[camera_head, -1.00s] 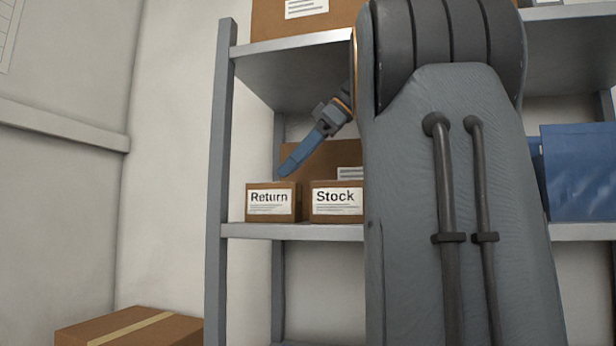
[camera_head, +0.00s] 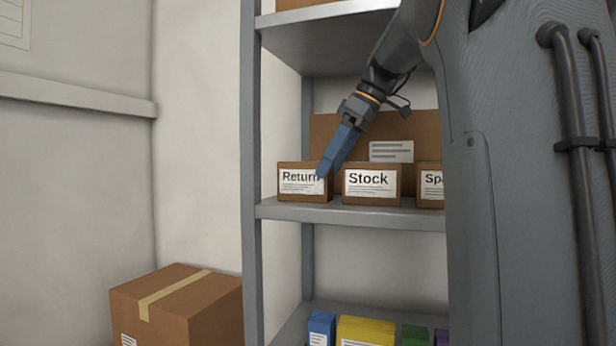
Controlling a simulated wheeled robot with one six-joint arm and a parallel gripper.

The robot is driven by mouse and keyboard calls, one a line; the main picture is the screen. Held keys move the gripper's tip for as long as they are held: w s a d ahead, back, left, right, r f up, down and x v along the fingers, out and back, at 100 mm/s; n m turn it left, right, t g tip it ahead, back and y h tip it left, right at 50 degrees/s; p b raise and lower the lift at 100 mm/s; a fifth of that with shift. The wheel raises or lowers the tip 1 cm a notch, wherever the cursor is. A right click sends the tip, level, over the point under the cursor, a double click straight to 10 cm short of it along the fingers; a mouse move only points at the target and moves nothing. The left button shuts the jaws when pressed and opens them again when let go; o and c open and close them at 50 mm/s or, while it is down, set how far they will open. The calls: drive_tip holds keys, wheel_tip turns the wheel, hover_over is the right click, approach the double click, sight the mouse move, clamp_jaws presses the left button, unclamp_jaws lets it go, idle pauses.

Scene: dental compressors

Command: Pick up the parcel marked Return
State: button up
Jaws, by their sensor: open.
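The parcel marked Return (camera_head: 298,190) is a small brown box with a white label, upright at the left end of the middle shelf (camera_head: 350,215). My gripper (camera_head: 324,172) points down and left, its blue fingers covering the right end of the Return label and the parcel's upper right corner. The fingers overlap in this view, so the gap between them is hidden. No parcel shows between them. I cannot tell whether they touch the box or are in front of it.
The parcel marked Stock (camera_head: 372,186) stands just right of Return, with a narrow gap. A larger box (camera_head: 345,130) stands behind. The shelf's left post (camera_head: 251,180) is close to Return. A taped carton (camera_head: 178,305) sits lower left.

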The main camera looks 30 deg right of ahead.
sight(298, 183)
drive_tip(key=w+a+p, duration=0.1)
drive_tip(key=w+a, duration=0.2)
drive_tip(key=shift+w+a, duration=0.2)
drive_tip(key=x, duration=0.1)
drive_tip(key=p+x, duration=0.1)
drive_tip(key=x, duration=0.2)
drive_tip(key=shift+w+a+r, duration=0.15)
drive_tip(key=shift+w+a, duration=0.15)
drive_tip(key=shift+a, duration=0.05)
drive_tip(key=shift+w+a+f+p, duration=0.2)
drive_tip(key=shift+f+p, duration=0.15)
drive_tip(key=shift+f, duration=0.25)
drive_tip(key=shift+f, duration=0.2)
drive_tip(key=c, duration=1.3)
